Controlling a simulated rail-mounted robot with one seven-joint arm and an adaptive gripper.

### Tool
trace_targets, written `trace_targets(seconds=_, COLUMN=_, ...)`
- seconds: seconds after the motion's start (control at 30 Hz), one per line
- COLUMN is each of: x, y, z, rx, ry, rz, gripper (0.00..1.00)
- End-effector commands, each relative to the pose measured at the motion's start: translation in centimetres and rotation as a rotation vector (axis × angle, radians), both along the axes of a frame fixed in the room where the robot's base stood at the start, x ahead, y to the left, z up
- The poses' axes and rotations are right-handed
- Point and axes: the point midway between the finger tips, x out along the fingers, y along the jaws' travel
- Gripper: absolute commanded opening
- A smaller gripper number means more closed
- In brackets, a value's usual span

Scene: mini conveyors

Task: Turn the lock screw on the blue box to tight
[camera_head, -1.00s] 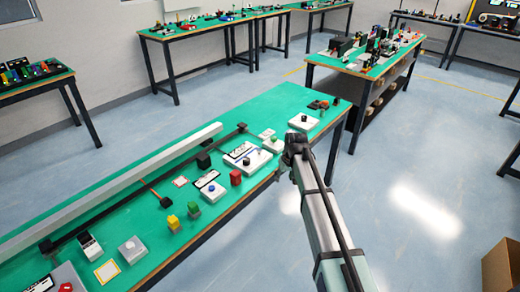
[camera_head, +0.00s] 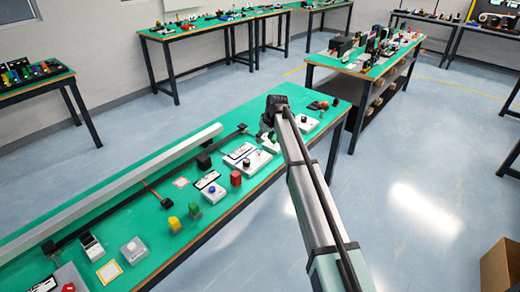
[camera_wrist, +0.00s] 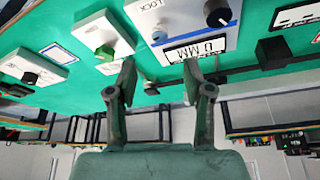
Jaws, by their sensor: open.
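My gripper (camera_wrist: 159,80) is open and empty, with its two fingers apart at the near edge of the green bench in the wrist view. The gripper appears apart from the screw. In the head view, my gripper (camera_head: 267,137) is over the right part of the bench, by the box with the plate (camera_head: 236,156), which it partly hides. No strongly blue box shows.
Left of the box in the wrist view is a white box with a green knob (camera_wrist: 104,52), then one with a black knob (camera_wrist: 29,78). A black block (camera_wrist: 273,53) stands to the right. In the head view, a long grey rail (camera_head: 110,188) runs along the bench (camera_head: 139,213).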

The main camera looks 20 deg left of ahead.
Motion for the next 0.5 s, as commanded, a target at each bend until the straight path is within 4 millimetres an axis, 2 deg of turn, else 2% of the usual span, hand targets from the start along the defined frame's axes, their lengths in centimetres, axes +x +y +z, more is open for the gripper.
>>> trace_targets(seconds=0.3, x=1.7, y=1.8, z=-5.6, rx=-0.001, ry=0.002, rz=0.000, gripper=0.51)
trace_targets(seconds=0.5, x=2.4, y=2.6, z=-8.3, rx=-0.001, ry=0.001, rz=0.000, gripper=0.51)
